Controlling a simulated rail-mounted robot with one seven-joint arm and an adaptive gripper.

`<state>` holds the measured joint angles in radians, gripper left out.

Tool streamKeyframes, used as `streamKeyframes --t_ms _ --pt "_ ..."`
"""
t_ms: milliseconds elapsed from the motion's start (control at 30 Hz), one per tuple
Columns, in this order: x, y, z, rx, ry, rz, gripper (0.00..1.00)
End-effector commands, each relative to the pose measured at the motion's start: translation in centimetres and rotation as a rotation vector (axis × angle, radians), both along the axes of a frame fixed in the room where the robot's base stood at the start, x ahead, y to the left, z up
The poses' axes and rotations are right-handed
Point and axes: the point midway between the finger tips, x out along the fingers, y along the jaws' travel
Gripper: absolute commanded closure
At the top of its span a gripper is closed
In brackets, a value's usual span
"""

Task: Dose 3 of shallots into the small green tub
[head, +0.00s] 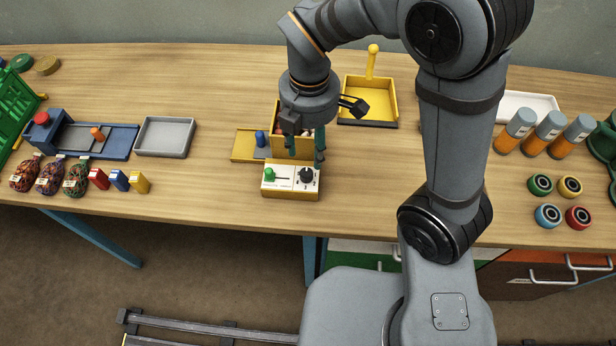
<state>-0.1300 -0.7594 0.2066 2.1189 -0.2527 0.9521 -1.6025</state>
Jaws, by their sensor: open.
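My gripper (305,152) points down just above a control box (291,192), its teal fingers apart with nothing seen between them. The box has a white top with a green lever and a black knob; the knob is close under the right finger, and contact cannot be told. Behind the gripper is a yellow bin (276,113) with small reddish pieces inside, partly hidden; whether they are shallots is too small to tell. A yellow tray (243,146) with a blue knob (260,139) adjoins the bin. I cannot make out a small green tub.
At left are net sacks (50,179), small coloured blocks (119,180), a blue fixture (117,143), a grey tray (165,137) and a green crate (14,103). A yellow scoop-like tray (367,100) stands behind. Orange jars (547,132) and coloured rings (548,216) are at right.

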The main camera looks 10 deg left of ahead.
Motion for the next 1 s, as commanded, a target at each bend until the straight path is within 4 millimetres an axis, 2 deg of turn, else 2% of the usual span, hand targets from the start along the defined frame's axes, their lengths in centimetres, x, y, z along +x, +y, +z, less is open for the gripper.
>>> streamKeyframes --t_ms 167,400,600,733,1000 --pt "-0.1 0.0 -2.3 -0.005 0.004 0.003 0.57" --pt "-0.1 -0.1 -6.8 -0.005 0.005 0.002 0.57" --pt "-0.1 0.0 -9.4 -0.003 0.003 0.001 0.57" --pt "-0.1 0.1 -10.1 -0.001 0.001 0.001 0.57" --pt "0.0 0.1 -10.2 0.0 0.0 0.001 0.57"
